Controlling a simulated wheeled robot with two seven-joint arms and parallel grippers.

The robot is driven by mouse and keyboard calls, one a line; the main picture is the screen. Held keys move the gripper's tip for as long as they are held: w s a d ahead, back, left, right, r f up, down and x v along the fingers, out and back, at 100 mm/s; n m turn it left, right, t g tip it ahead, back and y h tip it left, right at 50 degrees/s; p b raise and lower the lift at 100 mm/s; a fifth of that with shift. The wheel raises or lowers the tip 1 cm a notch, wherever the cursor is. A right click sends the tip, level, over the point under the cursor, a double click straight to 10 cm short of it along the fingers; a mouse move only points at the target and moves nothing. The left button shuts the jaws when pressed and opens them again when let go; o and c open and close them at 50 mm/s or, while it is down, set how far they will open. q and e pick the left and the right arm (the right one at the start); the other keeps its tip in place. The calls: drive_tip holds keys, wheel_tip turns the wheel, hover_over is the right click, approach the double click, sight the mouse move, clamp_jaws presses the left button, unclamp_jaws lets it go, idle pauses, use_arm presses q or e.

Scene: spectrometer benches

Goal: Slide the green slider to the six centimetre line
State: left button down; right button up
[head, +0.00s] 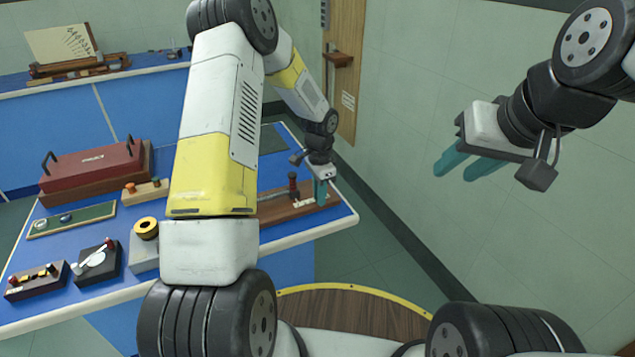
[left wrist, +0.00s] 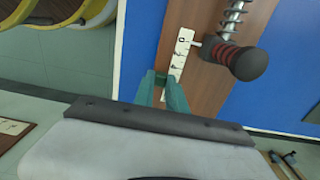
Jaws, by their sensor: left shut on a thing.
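My left gripper (head: 320,198) reaches down at the right end of a brown wooden board (head: 272,215) on the blue bench. In the left wrist view its teal fingers (left wrist: 162,76) are close together at the lower end of a white marked scale (left wrist: 181,52). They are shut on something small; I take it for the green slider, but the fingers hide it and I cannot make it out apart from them. The scale's numbers are too small to read. My right gripper (head: 454,172) is open and empty in the air, far right of the bench.
A black-and-red knob (left wrist: 246,63) with a spring (left wrist: 232,20) stands beside the scale. Left of my arm are a red case (head: 92,165), a green tray (head: 72,220) and a black device (head: 97,262). The bench edge is close to the board; floor lies beyond.

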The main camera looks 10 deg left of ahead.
use_arm(q)
drive_tip(key=c, duration=1.4)
unclamp_jaws()
drive_tip(key=shift+o, duration=0.2)
wheel_tip(320, 180, up, 8)
drive_tip(key=shift+f, duration=0.1)
